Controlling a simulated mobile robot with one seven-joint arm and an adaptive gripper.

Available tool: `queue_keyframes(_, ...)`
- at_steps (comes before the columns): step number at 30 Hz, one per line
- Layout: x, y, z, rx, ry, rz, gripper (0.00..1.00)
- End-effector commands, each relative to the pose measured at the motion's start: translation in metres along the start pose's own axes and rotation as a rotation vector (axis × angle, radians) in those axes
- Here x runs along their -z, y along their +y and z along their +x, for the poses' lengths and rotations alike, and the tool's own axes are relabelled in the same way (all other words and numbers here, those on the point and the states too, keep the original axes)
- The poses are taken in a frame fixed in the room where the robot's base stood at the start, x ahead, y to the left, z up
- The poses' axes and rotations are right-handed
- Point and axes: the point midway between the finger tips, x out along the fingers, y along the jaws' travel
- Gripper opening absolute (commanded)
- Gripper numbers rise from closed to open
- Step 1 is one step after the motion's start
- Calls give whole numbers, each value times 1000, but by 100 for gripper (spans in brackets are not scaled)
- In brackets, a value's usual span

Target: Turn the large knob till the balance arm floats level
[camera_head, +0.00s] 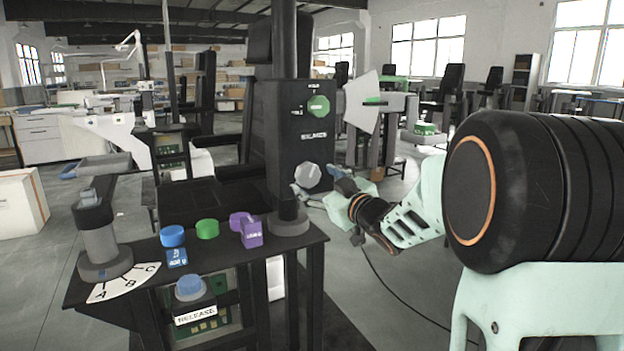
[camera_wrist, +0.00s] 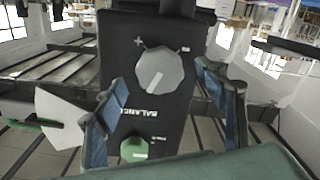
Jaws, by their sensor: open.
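The large grey faceted knob (camera_head: 308,175) is low on the front of a black box (camera_head: 290,130). In the wrist view the knob (camera_wrist: 159,74) has a pale pointer line and plus and minus marks beside it; the box reads BALANCE. My gripper (camera_head: 325,190) is open in front of the box. In the wrist view its two blue-grey fingers (camera_wrist: 162,85) stand on either side of the knob, with visible gaps. Whether they reach around it in depth is unclear. A smaller green knob (camera_head: 318,106) is higher on the box. I cannot make out the balance arm for certain.
A white plate with a green piece (camera_head: 366,100) stands right of the box. The dark bench (camera_head: 220,262) holds a lever on an A-B-C scale (camera_head: 124,282), blue, green and purple pieces, and a RELEASE button (camera_head: 190,287). A black post (camera_head: 284,60) rises beside the box.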

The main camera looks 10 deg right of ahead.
Motion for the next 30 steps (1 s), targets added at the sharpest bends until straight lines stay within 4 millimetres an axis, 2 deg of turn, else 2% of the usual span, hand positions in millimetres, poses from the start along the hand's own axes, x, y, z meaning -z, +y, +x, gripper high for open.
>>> queue_keyframes(1, 0, 2, -12, -4, 0, -1, 64)
queue_keyframes(6, 0, 2, -48, -5, -1, -1, 64)
queue_keyframes(12, 0, 1, -78, -2, 0, -2, 64)
queue_keyframes(17, 0, 1, -87, -2, 0, 0, 64)
queue_keyframes(26, 0, 1, -87, -2, 0, -1, 64)
queue_keyframes(30, -6, 3, -90, -6, -25, -37, 64)
